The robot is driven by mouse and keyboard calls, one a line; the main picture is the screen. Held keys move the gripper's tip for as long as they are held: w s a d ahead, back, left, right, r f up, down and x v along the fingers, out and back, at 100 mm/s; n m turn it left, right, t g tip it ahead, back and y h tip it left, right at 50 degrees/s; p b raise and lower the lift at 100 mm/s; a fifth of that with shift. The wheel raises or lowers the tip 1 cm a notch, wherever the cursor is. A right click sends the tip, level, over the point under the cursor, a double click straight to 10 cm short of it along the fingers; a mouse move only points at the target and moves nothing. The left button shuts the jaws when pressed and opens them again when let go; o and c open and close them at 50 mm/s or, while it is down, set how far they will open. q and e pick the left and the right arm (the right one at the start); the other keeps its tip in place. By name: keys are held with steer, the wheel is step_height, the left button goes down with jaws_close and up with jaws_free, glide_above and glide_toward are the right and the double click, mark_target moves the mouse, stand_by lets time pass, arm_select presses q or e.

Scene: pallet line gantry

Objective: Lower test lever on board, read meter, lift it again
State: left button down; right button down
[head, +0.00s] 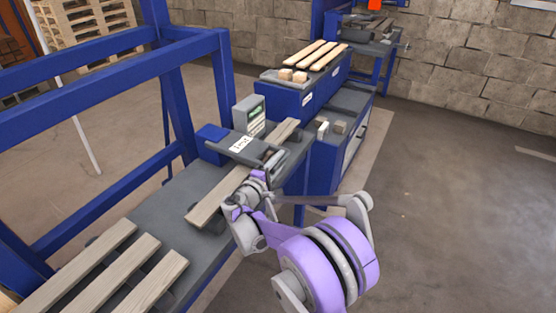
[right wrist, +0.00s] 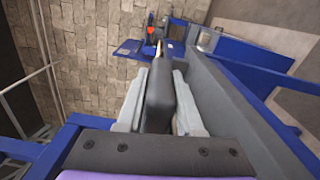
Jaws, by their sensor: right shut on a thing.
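My right gripper (head: 267,170) is at the near side of the test device. In the right wrist view my right gripper (right wrist: 157,105) is shut on the dark grip of the test lever (right wrist: 158,85), between its two pale fingers. In the head view the gripper mostly hides the lever. I cannot tell how far it is raised. A long wooden board (head: 214,201) lies on the grey bench and runs under the device; its far end (head: 286,130) shows beyond. The meter (head: 249,115) is a grey box with a greenish display, too small to read. My left gripper is out of view.
Several loose boards (head: 85,262) lie at the bench's near end. A blue gantry frame (head: 180,100) stands on the left. Behind the device, a blue stand (head: 318,101) carries wooden strips and blocks. The floor on the right is clear.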

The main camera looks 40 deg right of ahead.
steer(key=c, duration=0.6)
jaws_free()
steer(key=v, duration=1)
steer(key=shift+s+a, duration=0.15)
steer(key=shift+a, duration=0.2)
